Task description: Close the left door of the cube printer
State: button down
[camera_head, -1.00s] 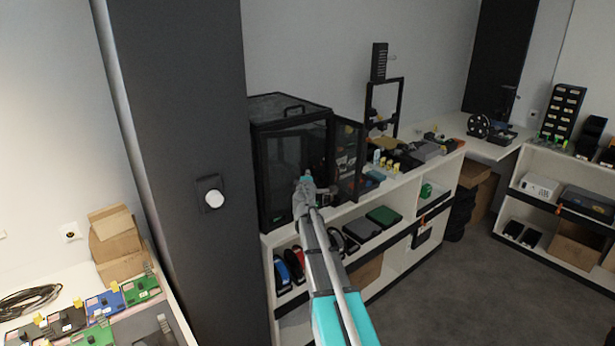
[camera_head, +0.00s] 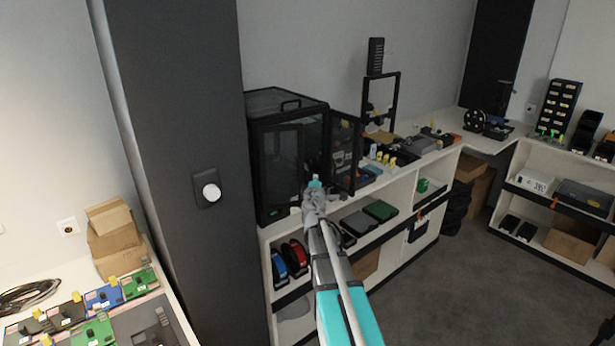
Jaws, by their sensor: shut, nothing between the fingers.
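The right door (camera_head: 345,152) stands swung open to the right. My gripper (camera_head: 315,183) is shut and empty, in front of the printer's lower front between the two doors. It hides part of the opening, and contact with a door cannot be made out.
The shelf unit (camera_head: 401,191) holds red, blue and green items below. Small parts and a black frame (camera_head: 381,100) stand right of the printer. A dark pillar (camera_head: 185,130) rises at left. The grey floor (camera_head: 450,280) at right is clear.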

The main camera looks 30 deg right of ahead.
jog(key=shift+s+d, duration=0.25)
jog(key=shift+s, duration=0.5)
jog(key=shift+s+d, duration=0.3)
jog(key=shift+s, duration=0.4)
jog(key=shift+s+d, duration=0.25)
jog(key=shift+s, duration=0.5)
jog(key=shift+a, duration=0.1)
jog(key=m+g+h, duration=0.4)
send_near(298, 174)
jog(key=v, duration=0.6)
jog(key=shift+s+f, duration=0.2)
jog(key=shift+f, duration=0.15)
jog(key=shift+w, duration=0.1)
jog(key=shift+n+t, duration=0.3)
jog(key=x, duration=1.3)
jog(key=shift+w+d+r, duration=0.1)
jog(key=shift+w+d, duration=0.1)
jog(key=shift+d, duration=0.15)
jog(key=shift+w+a, duration=0.1)
jog(key=shift+a, duration=0.05)
